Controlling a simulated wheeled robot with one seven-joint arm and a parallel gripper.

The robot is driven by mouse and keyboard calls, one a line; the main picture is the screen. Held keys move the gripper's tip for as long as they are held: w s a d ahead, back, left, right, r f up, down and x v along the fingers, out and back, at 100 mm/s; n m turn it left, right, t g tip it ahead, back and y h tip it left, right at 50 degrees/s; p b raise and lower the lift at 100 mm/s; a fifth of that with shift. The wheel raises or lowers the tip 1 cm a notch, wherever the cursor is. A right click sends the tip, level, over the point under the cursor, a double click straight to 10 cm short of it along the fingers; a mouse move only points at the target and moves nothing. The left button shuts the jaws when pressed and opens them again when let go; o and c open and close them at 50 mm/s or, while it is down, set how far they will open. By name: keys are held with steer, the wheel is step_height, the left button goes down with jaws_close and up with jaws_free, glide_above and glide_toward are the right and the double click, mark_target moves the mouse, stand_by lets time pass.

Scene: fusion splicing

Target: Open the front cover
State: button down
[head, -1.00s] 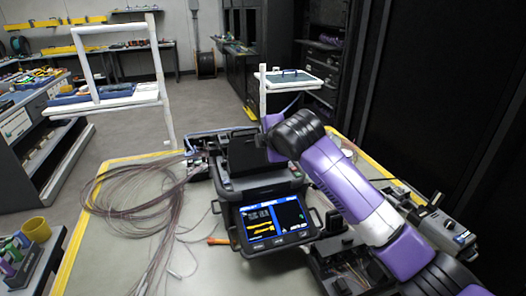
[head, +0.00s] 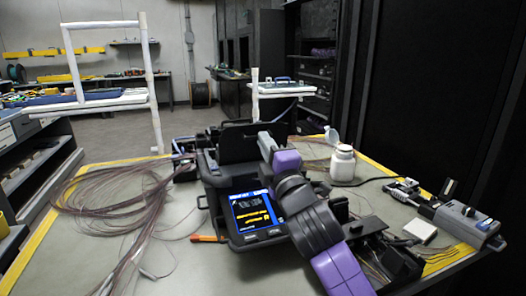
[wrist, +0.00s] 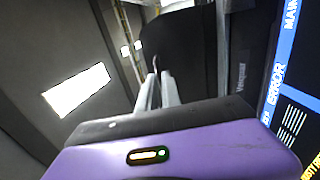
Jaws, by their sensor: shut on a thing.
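The black fusion splicer (head: 216,197) stands on the table, with its lit screen (head: 250,212) facing me and partly covered by my arm. A dark panel (head: 238,143), which looks like the front cover, stands upright at its top. My gripper (head: 265,139) is at the right side of this panel, coming in from the lower right. In the wrist view, the narrow grey fingers (wrist: 156,88) are close together against the dark cover (wrist: 185,45). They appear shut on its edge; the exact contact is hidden.
Loose fibre coils (head: 110,200) spread over the table's left side. A white bottle (head: 343,163) stands right of the splicer. A grey device (head: 466,222) and small tools crowd the right side. An orange tool (head: 208,239) lies in front. Dark cabinets stand at right.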

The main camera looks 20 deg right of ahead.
steer(key=f, duration=0.2)
steer(key=s+f, duration=0.1)
steer(key=f, duration=0.1)
steer(key=shift+s+f, duration=0.15)
steer(key=shift+s, duration=0.05)
steer(key=shift+s+a+f, duration=0.1)
steer(key=shift+f, duration=0.35)
steer(key=shift+s+a+f, duration=0.1)
steer(key=shift+f, duration=0.35)
steer(key=shift+a+f, duration=0.1)
steer(key=c, duration=1.8)
jaws_free()
steer(key=shift+o, duration=1.3)
steer(key=shift+w+f, duration=0.15)
steer(key=shift+w, duration=0.05)
steer(key=shift+r, duration=0.35)
steer(key=shift+d, duration=0.2)
